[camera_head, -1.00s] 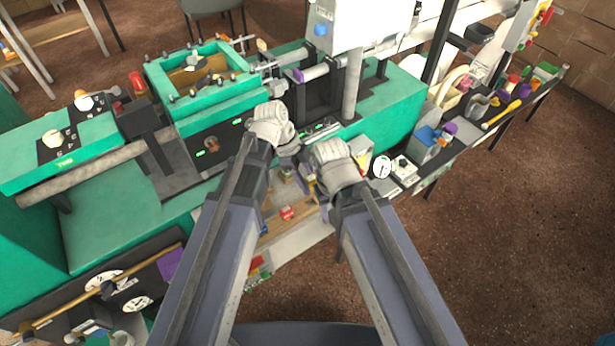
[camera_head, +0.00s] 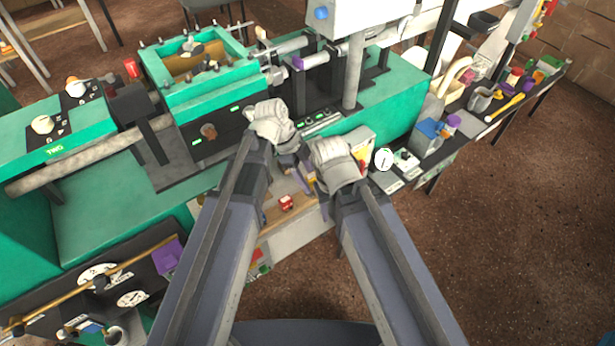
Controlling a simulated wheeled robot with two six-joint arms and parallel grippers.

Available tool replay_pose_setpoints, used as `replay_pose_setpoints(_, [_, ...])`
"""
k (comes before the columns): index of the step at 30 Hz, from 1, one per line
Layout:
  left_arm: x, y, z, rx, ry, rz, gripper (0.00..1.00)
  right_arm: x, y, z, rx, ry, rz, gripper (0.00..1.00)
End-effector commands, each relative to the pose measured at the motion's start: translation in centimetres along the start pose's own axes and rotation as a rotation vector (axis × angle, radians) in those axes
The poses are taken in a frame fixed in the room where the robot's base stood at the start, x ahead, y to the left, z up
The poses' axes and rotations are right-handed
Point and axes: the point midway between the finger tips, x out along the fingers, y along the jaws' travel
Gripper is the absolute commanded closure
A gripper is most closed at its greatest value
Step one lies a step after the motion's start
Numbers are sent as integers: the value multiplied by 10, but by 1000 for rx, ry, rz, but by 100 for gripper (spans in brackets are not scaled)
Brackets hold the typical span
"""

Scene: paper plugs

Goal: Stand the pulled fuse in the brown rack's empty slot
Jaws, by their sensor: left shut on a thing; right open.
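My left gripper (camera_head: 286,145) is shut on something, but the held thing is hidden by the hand. It hangs just in front of the green machine's black panel. My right gripper (camera_head: 324,176) is open, slightly lower and to the right, close beside the left one. Both hands are seen from behind, so their fingertips are mostly covered. I cannot make out the fuse, the brown rack or its empty slot. Below the hands, a tan wooden surface (camera_head: 287,221) shows between my arms, with a small red object (camera_head: 286,202) on it.
The green machine (camera_head: 95,215) fills the left and middle behind the hands. A dark bench with a white dial (camera_head: 383,159), a blue box (camera_head: 429,134) and a grey mug (camera_head: 480,99) runs right. Another dark bench with tools and a purple block (camera_head: 167,256) is lower left. Brown floor lies right.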

Motion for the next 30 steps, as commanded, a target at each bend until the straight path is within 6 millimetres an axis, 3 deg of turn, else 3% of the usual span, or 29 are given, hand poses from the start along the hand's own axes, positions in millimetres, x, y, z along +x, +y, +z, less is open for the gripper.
replay_pose_setpoints(30, [18, 0, 7, 0, 0, 0, 100, 19, -2, -1, 0, 0, 0, 50])
